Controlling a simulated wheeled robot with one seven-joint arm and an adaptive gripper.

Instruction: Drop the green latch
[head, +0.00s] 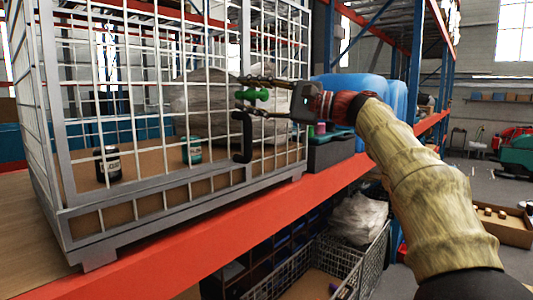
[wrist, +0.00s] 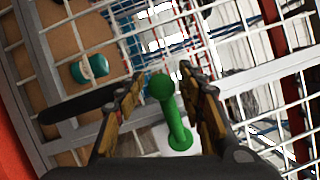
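The green latch (head: 252,94) is a short bar with rounded ends on the front of the wire cage (head: 76,226). In the wrist view the latch (wrist: 170,112) lies between the two fingers of my gripper (wrist: 159,78), with a gap visible on each side. In the head view my gripper (head: 241,94) reaches in from the right, one finger above the latch and one below. The fingers look open and hold nothing. A black bent handle (head: 242,138) hangs just below the latch; it also shows left of the fingers in the wrist view (wrist: 80,104).
Inside the cage are a dark jar (head: 107,165), a teal jar (head: 191,150) and a wrapped bundle (head: 205,100). The cage stands on an orange-edged shelf (head: 215,235). Blue drums (head: 350,86) and a dark bin (head: 330,150) stand to its right. A wire basket (head: 372,262) sits below.

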